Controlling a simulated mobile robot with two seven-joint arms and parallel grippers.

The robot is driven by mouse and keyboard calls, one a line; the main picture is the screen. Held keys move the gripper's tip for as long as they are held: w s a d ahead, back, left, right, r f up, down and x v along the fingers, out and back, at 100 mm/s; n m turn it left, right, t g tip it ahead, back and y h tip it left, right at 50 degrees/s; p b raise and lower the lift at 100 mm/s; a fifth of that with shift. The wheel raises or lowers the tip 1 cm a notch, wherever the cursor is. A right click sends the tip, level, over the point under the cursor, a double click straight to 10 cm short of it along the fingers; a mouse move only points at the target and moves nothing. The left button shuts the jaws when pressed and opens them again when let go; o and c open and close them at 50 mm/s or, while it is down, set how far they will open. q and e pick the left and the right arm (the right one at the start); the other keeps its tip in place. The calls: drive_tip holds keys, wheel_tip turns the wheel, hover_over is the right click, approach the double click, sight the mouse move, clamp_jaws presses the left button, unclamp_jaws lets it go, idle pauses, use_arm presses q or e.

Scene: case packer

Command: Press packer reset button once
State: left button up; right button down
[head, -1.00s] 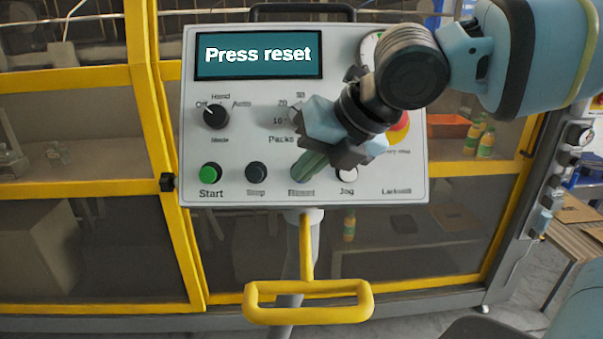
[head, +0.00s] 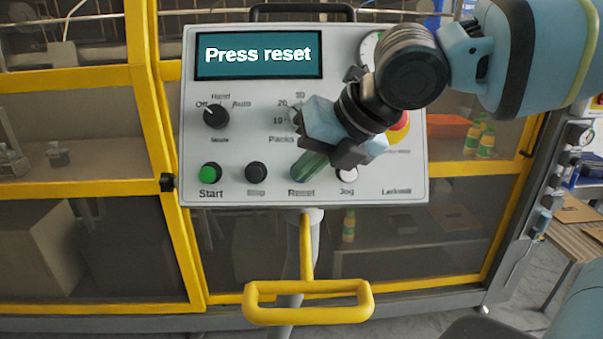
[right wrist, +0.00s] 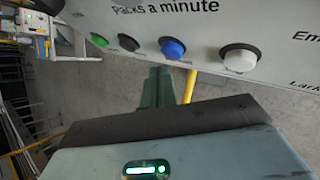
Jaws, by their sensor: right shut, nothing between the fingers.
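The grey control panel (head: 245,145) faces me, and its screen (head: 258,54) reads "Press reset". My right gripper (head: 310,166) is shut and empty, with its green fingers in front of the place above the "Reset" label. The reset button is hidden behind them in the head view. In the right wrist view the blue button (right wrist: 172,48) is in plain sight, between the black and white buttons. The fingertips (right wrist: 158,72) show just below it, with a small gap in the picture. My left gripper is not in view.
The green start button (head: 210,172) and black stop button (head: 256,172) are left of the fingers. The white jog button (head: 347,174) is close on their right. A red emergency button (head: 400,128) is partly behind my wrist. A yellow handle (head: 308,315) is below the panel.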

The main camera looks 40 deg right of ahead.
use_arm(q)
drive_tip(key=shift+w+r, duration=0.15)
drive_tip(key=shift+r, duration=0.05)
use_arm(e)
drive_tip(key=shift+w+d+f, duration=0.1)
drive_tip(key=shift+w, duration=0.05)
drive_tip(key=shift+w+d+f, duration=0.1)
drive_tip(key=shift+w, duration=0.1)
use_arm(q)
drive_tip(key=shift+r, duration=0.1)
use_arm(e)
drive_tip(key=shift+w+d+f, duration=0.2)
drive_tip(key=shift+w, duration=0.05)
idle(0.8)
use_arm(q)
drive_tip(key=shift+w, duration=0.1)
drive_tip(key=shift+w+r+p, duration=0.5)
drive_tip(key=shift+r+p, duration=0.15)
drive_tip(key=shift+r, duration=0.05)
use_arm(e)
drive_tip(key=shift+s+a+r, duration=0.4)
drive_tip(key=shift+s, duration=0.2)
